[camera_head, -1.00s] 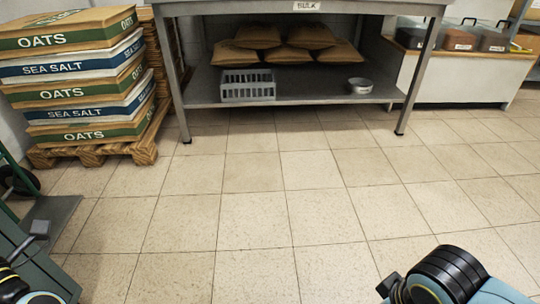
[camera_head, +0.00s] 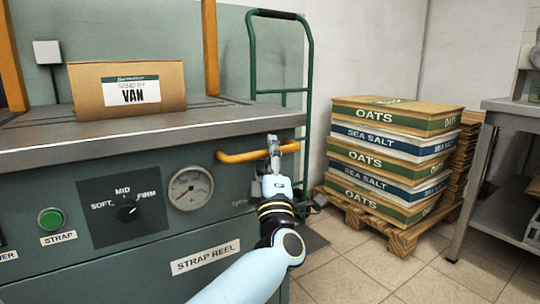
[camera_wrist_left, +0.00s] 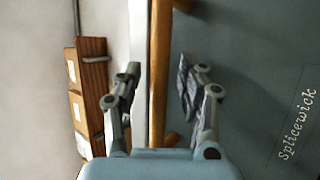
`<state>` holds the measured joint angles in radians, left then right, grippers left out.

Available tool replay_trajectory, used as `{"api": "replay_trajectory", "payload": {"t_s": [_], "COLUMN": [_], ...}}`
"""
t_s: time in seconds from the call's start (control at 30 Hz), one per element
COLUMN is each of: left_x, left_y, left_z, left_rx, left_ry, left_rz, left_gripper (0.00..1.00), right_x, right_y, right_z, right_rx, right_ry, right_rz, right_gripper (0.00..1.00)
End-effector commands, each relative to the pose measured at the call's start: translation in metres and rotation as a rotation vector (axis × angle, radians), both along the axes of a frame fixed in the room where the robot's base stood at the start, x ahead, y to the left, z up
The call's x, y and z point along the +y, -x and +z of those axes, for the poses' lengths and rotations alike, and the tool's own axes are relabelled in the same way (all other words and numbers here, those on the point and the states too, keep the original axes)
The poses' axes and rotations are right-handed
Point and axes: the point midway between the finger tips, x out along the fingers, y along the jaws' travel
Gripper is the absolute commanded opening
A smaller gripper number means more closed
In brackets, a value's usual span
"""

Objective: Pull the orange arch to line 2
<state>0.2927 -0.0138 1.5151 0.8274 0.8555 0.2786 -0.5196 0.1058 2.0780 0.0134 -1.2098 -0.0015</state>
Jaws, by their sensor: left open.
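The orange arch shows as two upright posts on the strapping machine, a left post (camera_head: 13,62) and a right post (camera_head: 210,48); its top is out of view. An orange handle bar (camera_head: 232,157) runs along the machine's front, below the table edge. My left gripper (camera_head: 273,146) is at the right part of this bar. In the left wrist view the orange bar (camera_wrist_left: 160,70) passes between the open fingers of my left gripper (camera_wrist_left: 160,82), with gaps at both sides. Numbered lines cannot be made out. My right gripper is out of view.
A carton labelled VAN (camera_head: 150,88) stands on the machine top (camera_head: 60,132). A green hand truck (camera_head: 308,60) stands behind the machine's right end. Stacked oats and salt sacks (camera_head: 395,150) sit on a pallet (camera_head: 400,240) at right. Floor (camera_head: 370,275) is clear in front.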

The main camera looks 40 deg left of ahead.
Motion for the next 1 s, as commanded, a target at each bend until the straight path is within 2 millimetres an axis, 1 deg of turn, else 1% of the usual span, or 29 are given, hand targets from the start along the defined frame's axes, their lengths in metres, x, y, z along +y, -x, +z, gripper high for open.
{"api": "replay_trajectory", "payload": {"t_s": [0.23, 0.27, 0.5, 0.57, 1.0], "left_x": [0.0007, 0.0006, 0.0006, 0.0005, 0.0008], "left_y": [-0.0006, -0.0005, -0.0004, -0.0004, -0.0001], "left_z": [0.0004, 0.0004, 0.0002, 0.0002, 0.0002], "left_rx": [0.000, 0.000, 0.000, 0.000, -0.001], "left_ry": [0.000, 0.000, 0.000, 0.000, 0.001], "left_rz": [0.000, 0.000, 0.000, 0.000, -0.001], "left_gripper": [0.40, 0.38, 0.06, 0.00, 0.00], "right_x": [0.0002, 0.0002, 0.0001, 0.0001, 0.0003], "right_y": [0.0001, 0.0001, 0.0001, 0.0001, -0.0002], "right_z": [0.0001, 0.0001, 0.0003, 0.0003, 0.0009], "right_rx": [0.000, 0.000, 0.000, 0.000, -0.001], "right_ry": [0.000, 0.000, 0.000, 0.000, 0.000], "right_rz": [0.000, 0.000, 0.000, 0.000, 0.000], "right_gripper": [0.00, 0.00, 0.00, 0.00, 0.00]}}
